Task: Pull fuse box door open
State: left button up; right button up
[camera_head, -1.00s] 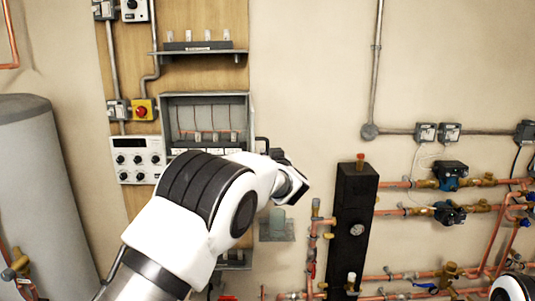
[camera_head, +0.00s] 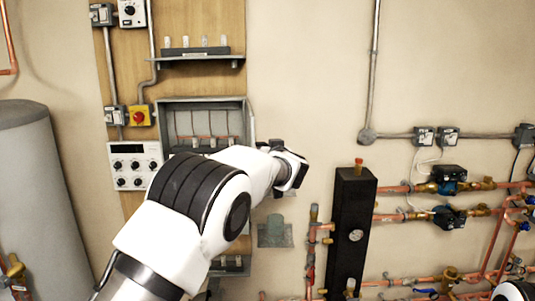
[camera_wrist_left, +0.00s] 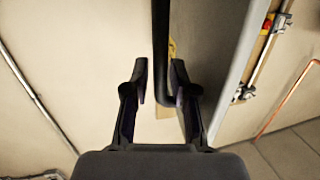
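The grey fuse box (camera_head: 203,101) is on the wooden board in the head view; its front stands open and its inside shows. Its door (camera_wrist_left: 222,60) is a grey panel on the right in the left wrist view, seen at a steep slant. A dark bar handle (camera_wrist_left: 161,40) runs down and bends toward the door. My left gripper (camera_wrist_left: 160,75) is open, with one finger on each side of the bar in that view. Whether the fingers touch it I cannot tell. In the head view my left gripper (camera_head: 277,149) is by the box's right side, partly hidden by my wrist. My right gripper is out of view.
A white control panel (camera_head: 133,165) is left of the box, and a shelf (camera_head: 200,60) is above it. A black vertical unit (camera_head: 350,232) and copper pipes (camera_head: 440,285) are to the right. Bare wall (camera_head: 300,80) lies between.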

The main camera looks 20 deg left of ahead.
pick_arm(q)
jog(key=shift+n+t+y, duration=0.3)
jog(key=shift+t+y, duration=0.1)
jog(key=shift+t, duration=0.1)
jog(key=r, duration=0.5)
jog(key=s+r, duration=0.1)
jog(key=r, duration=0.2)
jog(key=shift+a+r, duration=0.3)
jog(key=shift+a, duration=0.05)
jog(key=shift+g, duration=0.5)
jog(key=f, duration=0.5)
jog(key=w+f, duration=0.1)
jog(key=f, duration=0.1)
jog(key=shift+a+f, duration=0.1)
jog(key=shift+f, duration=0.05)
jog(key=s+d+f, duration=0.1)
jog(key=s+d, duration=0.1)
jog(key=d, duration=0.7)
jog(key=shift+h, duration=0.4)
jog(key=shift+s+f, duration=0.1)
jog(key=shift+f, duration=0.05)
